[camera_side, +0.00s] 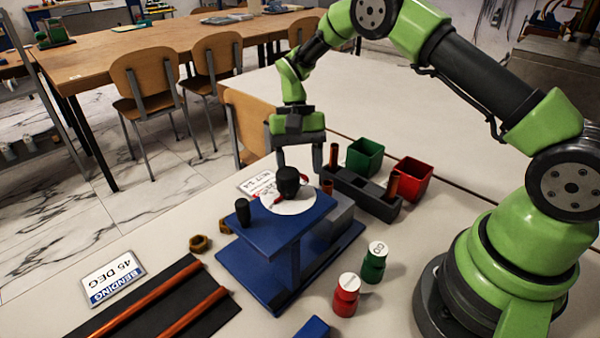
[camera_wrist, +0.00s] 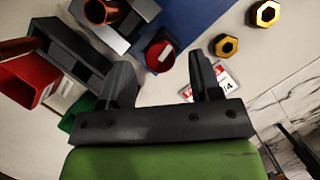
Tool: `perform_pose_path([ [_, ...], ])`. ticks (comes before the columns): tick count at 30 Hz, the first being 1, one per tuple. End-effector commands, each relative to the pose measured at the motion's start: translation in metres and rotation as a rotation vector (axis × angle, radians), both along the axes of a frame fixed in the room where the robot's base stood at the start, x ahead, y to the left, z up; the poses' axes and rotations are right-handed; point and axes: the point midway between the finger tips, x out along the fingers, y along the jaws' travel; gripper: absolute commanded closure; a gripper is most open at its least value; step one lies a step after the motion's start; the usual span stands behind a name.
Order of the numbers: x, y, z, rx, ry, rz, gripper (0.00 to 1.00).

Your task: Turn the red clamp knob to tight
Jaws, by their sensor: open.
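The red clamp knob (camera_wrist: 152,60) shows in the wrist view as a round red piece with a dark face and a pale mark. It lies by the edge of the blue rig, between and just beyond my fingertips in the picture; I cannot tell the height gap. My gripper (camera_wrist: 160,66) is open with nothing between its fingers. In the side view my gripper (camera_side: 299,166) points down behind the black post on the rig's white dial (camera_side: 291,206). Red bits show around the dial there, but I cannot tell whether they belong to the knob. The blue rig (camera_side: 285,232) stands on the table.
A dark holder (camera_side: 358,195) with copper tubes stands close right of my gripper, with green (camera_side: 364,157) and red (camera_side: 411,178) bins behind. Hex nuts (camera_side: 200,243), a bending card (camera_side: 113,277) and red (camera_side: 346,295) and green (camera_side: 375,262) weights lie around the rig.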

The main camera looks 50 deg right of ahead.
Motion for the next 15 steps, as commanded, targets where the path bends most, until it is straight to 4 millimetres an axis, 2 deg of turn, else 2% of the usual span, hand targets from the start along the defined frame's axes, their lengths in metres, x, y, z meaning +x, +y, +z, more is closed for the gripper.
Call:
perform_pose_path([
  [6, -0.006, 0.004, -0.018, 0.0, 0.0, 0.001, 0.42],
  [14, -0.006, 0.005, -0.019, 0.0, -0.001, 0.001, 0.42],
  [15, -0.006, 0.005, -0.019, 0.0, -0.001, 0.001, 0.46],
])
